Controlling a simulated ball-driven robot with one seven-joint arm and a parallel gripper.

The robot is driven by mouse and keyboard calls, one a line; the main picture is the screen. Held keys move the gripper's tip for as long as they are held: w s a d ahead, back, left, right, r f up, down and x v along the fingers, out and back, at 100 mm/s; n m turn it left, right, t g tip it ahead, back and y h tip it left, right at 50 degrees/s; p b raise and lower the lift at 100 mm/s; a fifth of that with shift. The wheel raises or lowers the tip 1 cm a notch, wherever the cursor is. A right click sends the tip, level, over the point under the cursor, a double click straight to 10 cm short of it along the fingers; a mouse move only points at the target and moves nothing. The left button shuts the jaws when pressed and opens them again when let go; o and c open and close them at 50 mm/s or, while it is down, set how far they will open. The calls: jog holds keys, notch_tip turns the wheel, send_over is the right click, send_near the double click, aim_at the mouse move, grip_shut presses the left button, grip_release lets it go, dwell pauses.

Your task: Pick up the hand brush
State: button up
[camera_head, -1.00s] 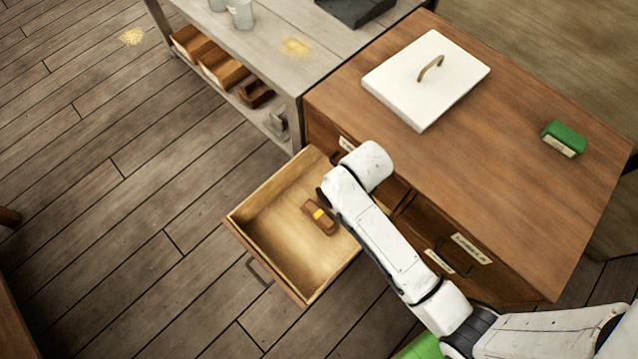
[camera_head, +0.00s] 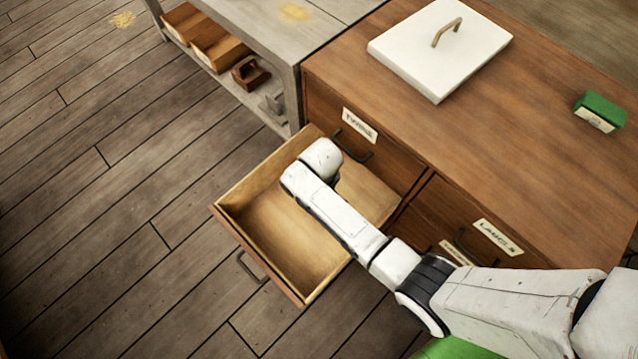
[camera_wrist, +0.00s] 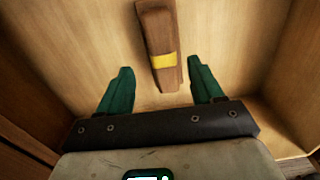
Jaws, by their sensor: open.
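A brown wooden bar with a yellow band, which I take for the hand brush (camera_wrist: 158,35), lies in the open drawer (camera_head: 238,242). No bristles show. In the wrist view its near end reaches between the two green fingers of my gripper (camera_wrist: 158,66), which is open with a gap on each side of the bar. I cannot tell how far above it the fingers are. In the head view my arm hides the bar and the fingers over the drawer.
The drawer's walls surround my gripper. The wooden cabinet (camera_head: 440,130) carries a white lidded slab (camera_head: 435,55) and a green box (camera_head: 600,108). A grey bench (camera_head: 265,35) with wooden trays (camera_head: 218,48) on its shelf stands at the back left.

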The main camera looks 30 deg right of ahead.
jog(key=shift+a+f+b, duration=0.15)
jog(key=shift+f+b, duration=0.65)
jog(key=shift+f, duration=0.6)
jog(key=shift+a+f+b, duration=0.1)
jog(key=shift+f+b, duration=0.7)
jog(key=shift+f, duration=0.55)
jog(key=c, duration=0.9)
notch_tip(320, 180, up, 10)
jog(key=p, duration=0.5)
jog(key=shift+r, duration=0.1)
